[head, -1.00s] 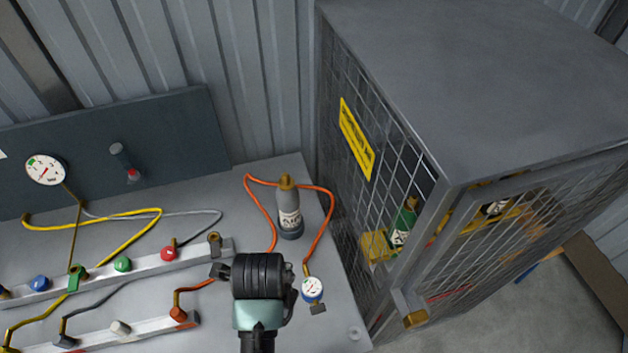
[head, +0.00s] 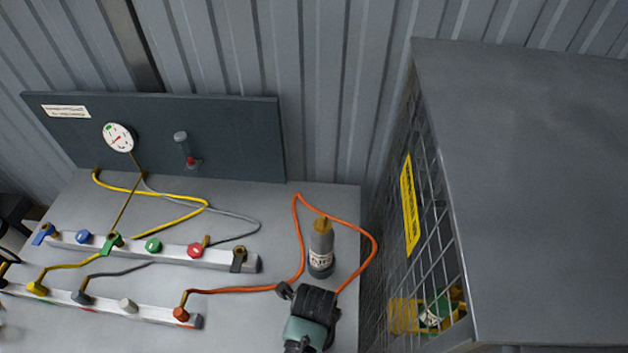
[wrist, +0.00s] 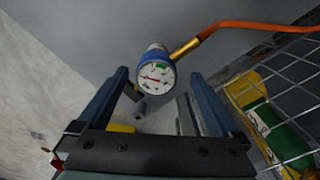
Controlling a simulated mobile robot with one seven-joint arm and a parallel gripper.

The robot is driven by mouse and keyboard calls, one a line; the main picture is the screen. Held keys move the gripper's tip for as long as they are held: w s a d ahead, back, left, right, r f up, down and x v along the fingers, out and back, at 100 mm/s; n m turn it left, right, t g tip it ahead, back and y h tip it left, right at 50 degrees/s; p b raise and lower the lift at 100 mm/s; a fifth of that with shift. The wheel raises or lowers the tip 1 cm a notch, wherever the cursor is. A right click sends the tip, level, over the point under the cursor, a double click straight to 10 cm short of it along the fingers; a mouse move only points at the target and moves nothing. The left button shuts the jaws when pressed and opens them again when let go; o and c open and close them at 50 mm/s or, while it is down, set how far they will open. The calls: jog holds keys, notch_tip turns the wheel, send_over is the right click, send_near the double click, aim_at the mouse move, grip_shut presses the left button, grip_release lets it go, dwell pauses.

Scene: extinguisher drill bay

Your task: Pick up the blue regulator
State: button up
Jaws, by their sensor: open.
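The blue regulator (wrist: 155,73) shows in the wrist view as a round white gauge with a blue rim. A brass fitting and an orange hose come off its right side. My gripper (wrist: 159,78) is open, and its two blue-grey fingers appear on either side of the regulator with gaps between. I cannot tell how far the regulator lies beyond the fingertips. In the head view my gripper (head: 309,302) is over the bench's front right part and hides the regulator. The orange hose (head: 372,237) runs behind my gripper there.
A grey bottle with a brass top (head: 320,250) stands just behind my gripper, inside the hose loop. A mesh cage (head: 540,180) stands close on the right. Manifold bars with coloured knobs (head: 225,258) lie left. A gauge panel (head: 240,140) stands behind.

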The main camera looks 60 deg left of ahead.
jog(key=shift+s+f+p, duration=0.15)
jog(key=shift+f+p, duration=0.1)
jog(key=shift+f, duration=1.2)
jog(key=shift+s+f+p, duration=0.1)
jog(key=shift+f+p, duration=0.1)
jog(key=shift+f, duration=1.2)
jog(key=c, duration=1.5)
jog(key=shift+r, duration=0.1)
jog(key=shift+r, duration=5)
